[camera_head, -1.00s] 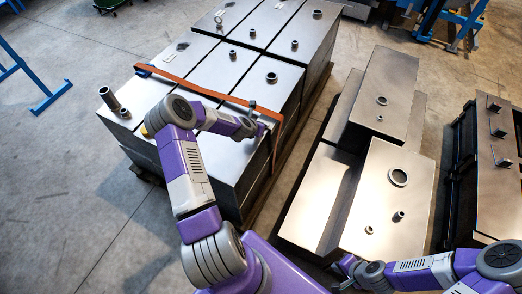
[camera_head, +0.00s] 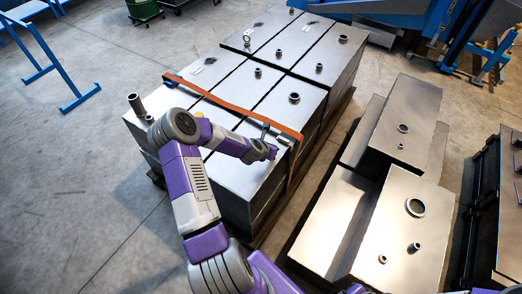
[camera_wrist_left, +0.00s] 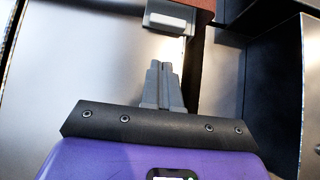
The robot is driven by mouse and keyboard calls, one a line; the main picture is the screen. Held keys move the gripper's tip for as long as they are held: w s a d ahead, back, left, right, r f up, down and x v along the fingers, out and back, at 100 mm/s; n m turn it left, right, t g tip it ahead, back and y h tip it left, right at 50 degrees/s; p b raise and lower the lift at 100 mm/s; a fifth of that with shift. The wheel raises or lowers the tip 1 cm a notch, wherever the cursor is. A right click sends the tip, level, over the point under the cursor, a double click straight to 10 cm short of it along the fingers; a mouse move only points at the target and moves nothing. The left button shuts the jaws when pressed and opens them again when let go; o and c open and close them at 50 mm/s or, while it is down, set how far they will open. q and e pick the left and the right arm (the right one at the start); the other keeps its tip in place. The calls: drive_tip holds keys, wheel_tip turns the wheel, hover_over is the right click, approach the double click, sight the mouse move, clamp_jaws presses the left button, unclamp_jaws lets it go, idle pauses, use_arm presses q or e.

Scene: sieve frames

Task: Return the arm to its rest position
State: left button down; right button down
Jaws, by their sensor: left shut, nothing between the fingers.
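My left arm comes in from the bottom of the head view and bends over the near-left metal tanks. My left gripper (camera_head: 274,152) is over the near-right tank top, close to the end of the orange strap (camera_head: 232,101). In the left wrist view the fingers of my left gripper (camera_wrist_left: 161,82) are together and empty, pointing at a small grey block (camera_wrist_left: 170,17) on the metal surface.
Strapped grey tanks (camera_head: 262,76) stand on a pallet under my left arm. More metal tanks (camera_head: 400,178) with round fittings stand to the right, past a narrow gap. A blue stand (camera_head: 58,62) is at the far left. The floor (camera_head: 70,150) on the left is clear.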

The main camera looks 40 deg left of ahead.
use_arm(q)
drive_tip(key=p+v, duration=0.1)
drive_tip(key=v, duration=0.5)
drive_tip(key=shift+r, duration=0.2)
drive_tip(key=shift+d, duration=0.2)
